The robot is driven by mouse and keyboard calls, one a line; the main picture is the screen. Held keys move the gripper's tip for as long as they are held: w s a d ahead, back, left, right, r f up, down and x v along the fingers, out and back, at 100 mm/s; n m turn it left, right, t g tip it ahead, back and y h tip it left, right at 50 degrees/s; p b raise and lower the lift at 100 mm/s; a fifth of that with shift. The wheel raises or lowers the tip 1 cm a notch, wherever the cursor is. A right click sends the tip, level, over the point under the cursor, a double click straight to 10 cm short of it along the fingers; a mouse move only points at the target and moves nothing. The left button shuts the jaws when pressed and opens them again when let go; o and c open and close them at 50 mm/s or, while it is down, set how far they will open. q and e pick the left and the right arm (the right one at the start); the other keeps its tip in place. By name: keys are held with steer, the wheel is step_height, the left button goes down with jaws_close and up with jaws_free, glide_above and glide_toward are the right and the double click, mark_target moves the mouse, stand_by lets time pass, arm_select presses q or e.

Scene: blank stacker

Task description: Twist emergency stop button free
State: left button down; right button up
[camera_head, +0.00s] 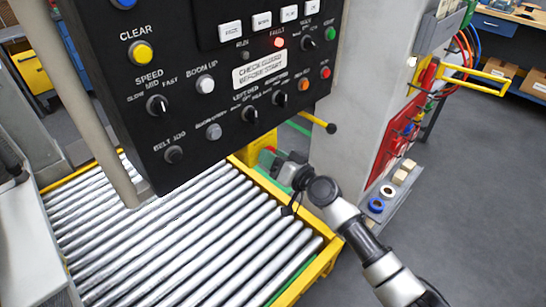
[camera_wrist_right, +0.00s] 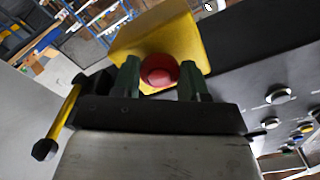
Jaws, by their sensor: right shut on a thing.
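The emergency stop button is a round red knob (camera_wrist_right: 159,71) on a yellow housing (camera_wrist_right: 150,38) in the right wrist view. In the head view the yellow housing (camera_head: 255,150) shows below the lower right corner of the black control panel, and the knob is mostly hidden. My right gripper (camera_wrist_right: 161,82) has its two dark fingers on either side of the red knob and is shut on it. It also shows in the head view (camera_head: 275,162), reaching in from the lower right. My left gripper is not in view.
The black control panel (camera_head: 185,120) with knobs and buttons hangs just above the gripper. A roller conveyor (camera_head: 180,235) with a yellow frame lies below. A grey cabinet (camera_head: 365,80) stands to the right.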

steer(key=shift+m, duration=2.8)
steer(key=o, duration=0.9)
steer(key=shift+a, duration=0.1)
steer(key=b+v, duration=0.1)
steer(key=v, duration=1)
steer(key=shift+r, duration=0.1)
steer(key=shift+w, duration=0.1)
